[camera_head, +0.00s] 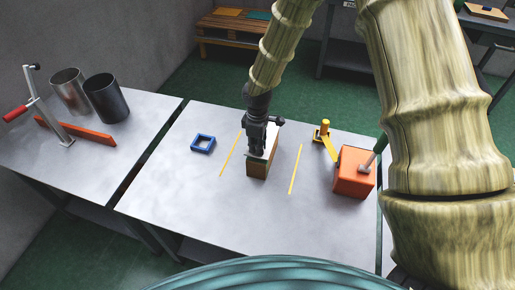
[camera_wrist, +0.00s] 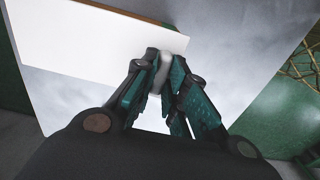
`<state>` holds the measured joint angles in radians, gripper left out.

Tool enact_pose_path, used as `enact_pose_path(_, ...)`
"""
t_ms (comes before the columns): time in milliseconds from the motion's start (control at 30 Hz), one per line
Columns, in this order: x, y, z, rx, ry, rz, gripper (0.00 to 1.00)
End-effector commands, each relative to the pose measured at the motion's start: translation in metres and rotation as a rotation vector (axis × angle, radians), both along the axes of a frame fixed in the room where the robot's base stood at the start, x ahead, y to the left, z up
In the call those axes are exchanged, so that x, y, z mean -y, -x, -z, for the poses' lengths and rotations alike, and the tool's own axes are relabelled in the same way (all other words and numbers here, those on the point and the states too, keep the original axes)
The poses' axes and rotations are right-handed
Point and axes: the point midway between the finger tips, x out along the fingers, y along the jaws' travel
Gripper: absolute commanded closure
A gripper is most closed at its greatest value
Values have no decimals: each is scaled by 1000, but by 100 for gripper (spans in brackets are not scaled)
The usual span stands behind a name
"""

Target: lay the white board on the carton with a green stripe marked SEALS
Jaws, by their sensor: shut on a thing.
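The brown carton (camera_head: 258,171) stands on the middle table, between two yellow lines. No stripe or lettering can be made out on it. The white board (camera_head: 272,136) shows as a pale strip at the carton's top, mostly behind my gripper (camera_head: 257,150). In the wrist view the board (camera_wrist: 85,40) spans the upper left, with a thin brown edge beyond it. My gripper (camera_wrist: 163,80) is shut on the white board near its right end, with a pale piece between the fingertips. I cannot tell whether the board touches the carton.
A blue square frame (camera_head: 203,143) lies left of the carton. An orange box (camera_head: 353,176) and a yellow jointed piece (camera_head: 326,139) stand to the right. The left table holds two cylinders (camera_head: 104,97), an orange bar and a red-handled lever. The table front is clear.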

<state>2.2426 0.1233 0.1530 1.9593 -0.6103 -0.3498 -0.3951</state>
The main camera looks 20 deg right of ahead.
Motion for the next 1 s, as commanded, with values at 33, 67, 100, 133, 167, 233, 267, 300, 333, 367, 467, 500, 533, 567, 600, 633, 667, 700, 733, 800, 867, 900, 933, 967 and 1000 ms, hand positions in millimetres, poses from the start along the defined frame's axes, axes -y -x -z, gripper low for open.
enact_pose_path(33, 0, 1, 4, -3, 1, -1, 100)
enact_pose_path(67, 0, 1, 7, -2, 1, -2, 100)
enact_pose_path(100, 0, 1, 11, -2, 1, -2, 100)
enact_pose_path(133, 0, 1, 14, -2, 1, -2, 100)
enact_pose_path(167, 0, 1, 16, -2, 1, -2, 100)
enact_pose_path(233, 0, 1, 22, -1, 2, -1, 100)
enact_pose_path(267, 0, 1, 23, -1, 1, -1, 100)
enact_pose_path(300, 0, 1, 25, -1, 1, -1, 100)
enact_pose_path(333, 0, 1, 25, 1, 1, -1, 100)
enact_pose_path(367, 0, 1, 26, 1, 1, -1, 100)
enact_pose_path(467, 0, 0, 27, 1, 1, 0, 100)
enact_pose_path(500, 0, 0, 27, 1, 1, -1, 100)
enact_pose_path(533, 0, 0, 27, 1, 1, 0, 100)
enact_pose_path(567, 0, 0, 27, 1, 1, -1, 100)
enact_pose_path(600, 0, 1, 27, 1, 1, -1, 100)
enact_pose_path(633, 0, 1, 27, 1, 1, -1, 100)
enact_pose_path(667, 0, 1, 28, 1, 1, -1, 100)
enact_pose_path(700, 0, 1, 29, 0, 0, -1, 100)
enact_pose_path(733, 0, 1, 30, 0, 0, -1, 100)
enact_pose_path(800, 0, 1, 29, 0, 0, -1, 74)
enact_pose_path(867, 0, 1, 29, 0, 0, -1, 65)
enact_pose_path(900, 0, 1, 29, 1, 1, -1, 65)
enact_pose_path(933, 0, 1, 29, 0, 0, -1, 65)
enact_pose_path(967, 0, 1, 29, 0, 0, -1, 65)
enact_pose_path(1000, 0, 1, 29, 0, 0, -1, 65)
